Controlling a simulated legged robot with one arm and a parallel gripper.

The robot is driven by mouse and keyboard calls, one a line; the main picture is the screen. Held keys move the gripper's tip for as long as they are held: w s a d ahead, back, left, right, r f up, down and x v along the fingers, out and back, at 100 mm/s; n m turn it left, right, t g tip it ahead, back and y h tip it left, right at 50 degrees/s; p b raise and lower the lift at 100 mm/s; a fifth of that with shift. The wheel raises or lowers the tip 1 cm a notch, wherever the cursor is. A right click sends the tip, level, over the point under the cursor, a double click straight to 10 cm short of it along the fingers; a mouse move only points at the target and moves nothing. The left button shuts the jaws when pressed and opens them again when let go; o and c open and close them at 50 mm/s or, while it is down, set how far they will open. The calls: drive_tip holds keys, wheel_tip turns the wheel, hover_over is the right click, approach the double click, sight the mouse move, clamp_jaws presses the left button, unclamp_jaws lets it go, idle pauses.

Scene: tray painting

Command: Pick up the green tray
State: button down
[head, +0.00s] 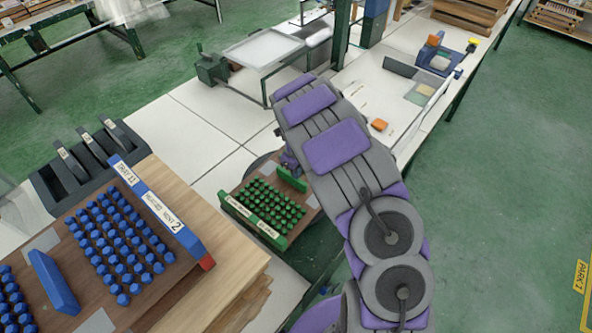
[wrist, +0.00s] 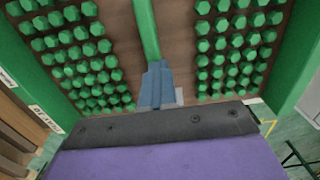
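My gripper (head: 290,160) is just over the handle, partly hidden by my purple and grey arm. In the wrist view, pegs lie on both sides of the handle (wrist: 146,28). The handle runs down to my blue-grey gripper tip (wrist: 157,86), which overlaps its near end. Whether the jaws are closed on it is unclear.
A tray with blue pegs (head: 186,227) stands on a wooden stack (head: 235,265) at left, close to the green tray. Dark slotted holders (head: 85,160) are behind it. A framed fixture (head: 265,50) stands farther back.

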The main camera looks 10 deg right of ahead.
drive_tip(key=shift+g, duration=0.3)
drive_tip(key=s, duration=0.3)
drive_tip(key=s+d, duration=0.1)
drive_tip(key=s, duration=0.2)
drive_tip(key=s+p, duration=0.1)
drive_tip(key=s, duration=0.2)
drive_tip(key=shift+s+d+r, duration=0.25)
drive_tip(key=shift+d+r, duration=0.05)
drive_tip(key=shift+r, duration=0.1)
drive_tip(key=shift+s+d+r, duration=0.2)
drive_tip(key=shift+s+d, duration=0.5)
drive_tip(key=shift+s, duration=0.3)
drive_tip(key=shift+s+d+r, duration=0.2)
drive_tip(key=shift+s+d, duration=0.5)
drive_tip(key=shift+s, duration=0.3)
